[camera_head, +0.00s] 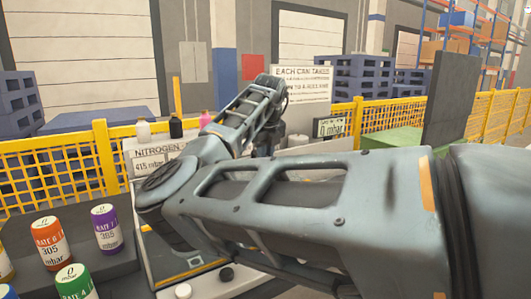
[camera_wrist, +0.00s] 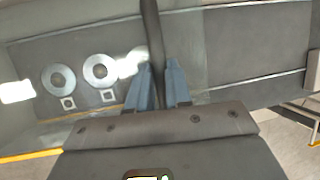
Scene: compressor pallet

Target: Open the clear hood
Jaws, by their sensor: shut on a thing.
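In the wrist view, the two blue-grey fingers of my gripper (camera_wrist: 158,88) are shut on a dark bar (camera_wrist: 152,35), which runs up from between them to the top edge. The bar looks like the handle of the clear hood, but its ends are hidden. The hood itself is hard to make out; pale straight edges and a bright glare cross the wrist view over a dark panel (camera_wrist: 235,45) with two round silver discs (camera_wrist: 100,70).
Cans stand on a dark surface at the left, among them an orange can (camera_head: 51,243), a purple can (camera_head: 106,229) and a green can (camera_head: 75,283). A yellow fence (camera_head: 60,165) runs behind.

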